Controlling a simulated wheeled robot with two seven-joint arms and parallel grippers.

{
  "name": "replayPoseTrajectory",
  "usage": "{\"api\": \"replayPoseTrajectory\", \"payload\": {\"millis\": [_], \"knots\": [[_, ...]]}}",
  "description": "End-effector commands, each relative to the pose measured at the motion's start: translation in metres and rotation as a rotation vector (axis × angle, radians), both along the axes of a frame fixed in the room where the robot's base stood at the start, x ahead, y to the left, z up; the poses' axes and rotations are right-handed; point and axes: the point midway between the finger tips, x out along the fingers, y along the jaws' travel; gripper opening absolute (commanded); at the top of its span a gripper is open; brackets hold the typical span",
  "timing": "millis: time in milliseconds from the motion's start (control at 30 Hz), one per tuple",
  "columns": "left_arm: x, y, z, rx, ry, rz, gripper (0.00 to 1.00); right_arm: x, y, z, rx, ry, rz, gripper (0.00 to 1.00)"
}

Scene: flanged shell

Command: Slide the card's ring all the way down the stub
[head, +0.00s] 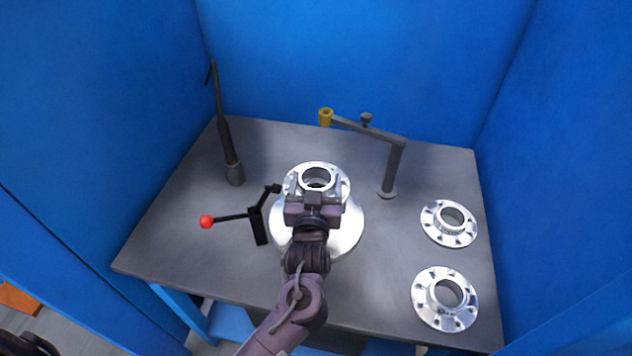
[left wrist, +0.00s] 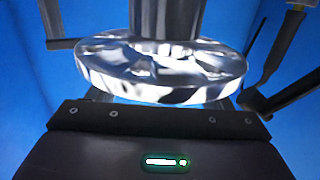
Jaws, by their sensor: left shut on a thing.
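A shiny flanged ring (head: 318,169) with a round bore sits above the wide silver shell (head: 351,228) in the middle of the table. My left gripper (head: 315,190) is shut on the near side of this ring. In the left wrist view the ring (left wrist: 160,72) fills the middle, with a grey cylinder (left wrist: 166,18) against its face. I cannot tell whether that cylinder is the stub or how far along it the ring sits. My gripper and wrist hide part of the shell. No card is seen. My right gripper is out of view.
Two loose flanges (head: 449,223) (head: 445,298) lie on the right of the grey table (head: 190,262). A post with a swing arm (head: 392,168) and yellow end stands behind. A red-knobbed clamp (head: 207,221) and a dark torch (head: 227,135) stand left. Blue walls enclose the table.

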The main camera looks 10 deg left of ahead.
Motion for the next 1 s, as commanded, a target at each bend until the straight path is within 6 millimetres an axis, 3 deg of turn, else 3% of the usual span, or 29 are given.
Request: {"api": "replayPoseTrajectory", "payload": {"millis": [33, 1000], "knots": [[0.0010, -0.0002, 0.0066, -0.002, -0.012, 0.000, 0.02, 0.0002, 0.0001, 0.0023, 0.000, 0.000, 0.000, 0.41], [0.0011, -0.0002, 0.0066, -0.003, -0.016, 0.004, 0.02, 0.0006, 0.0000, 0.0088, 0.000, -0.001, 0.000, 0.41]]}}
